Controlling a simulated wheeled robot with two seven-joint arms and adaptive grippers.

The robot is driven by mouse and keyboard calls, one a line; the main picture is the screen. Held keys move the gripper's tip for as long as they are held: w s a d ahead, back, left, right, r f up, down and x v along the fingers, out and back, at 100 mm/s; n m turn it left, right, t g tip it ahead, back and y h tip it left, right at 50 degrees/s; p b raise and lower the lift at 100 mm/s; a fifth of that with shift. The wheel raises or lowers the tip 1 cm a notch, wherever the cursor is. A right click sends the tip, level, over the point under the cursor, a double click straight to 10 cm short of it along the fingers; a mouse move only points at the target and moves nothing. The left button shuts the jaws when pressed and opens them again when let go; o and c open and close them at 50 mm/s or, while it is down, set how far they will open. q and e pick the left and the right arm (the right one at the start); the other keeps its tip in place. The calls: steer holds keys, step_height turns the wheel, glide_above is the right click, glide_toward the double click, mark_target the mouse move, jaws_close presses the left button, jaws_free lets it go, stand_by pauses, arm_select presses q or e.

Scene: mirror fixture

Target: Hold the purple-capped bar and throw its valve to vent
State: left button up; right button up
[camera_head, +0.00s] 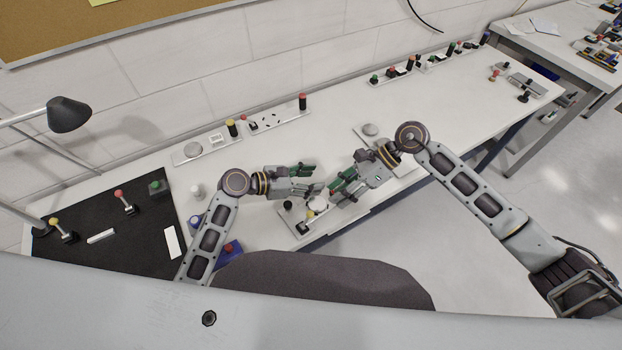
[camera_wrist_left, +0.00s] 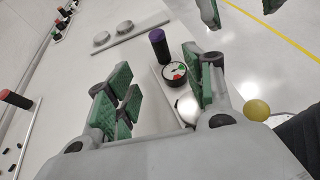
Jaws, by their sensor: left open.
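The purple-capped bar (camera_wrist_left: 158,46) stands upright on a pale plate in the left wrist view, a dark post with a purple top. Beside it on the plate is a round dial (camera_wrist_left: 173,72) with a white face and red and green marks. A white rounded knob (camera_wrist_left: 187,108) is nearer. My left gripper (camera_head: 313,178) is open and empty, its green-padded fingers (camera_wrist_left: 162,82) apart above the plate. My right gripper (camera_head: 338,188) faces it from the right; its fingers (camera_wrist_left: 238,12) look apart with nothing between them. The grippers partly cover the fixture plate (camera_head: 290,230) in the head view.
A black mat (camera_head: 85,250) with several knobbed levers lies at the left under a lamp (camera_head: 68,114). Plates with posts, one red-topped (camera_head: 302,101), line the wall side. A yellow ball (camera_wrist_left: 257,110) shows beside my left gripper. The fixture sits near the bench's front edge.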

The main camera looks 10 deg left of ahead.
arm_select(q)
steer(key=shift+x, duration=6.9)
steer(key=shift+f, duration=0.1)
jaws_close()
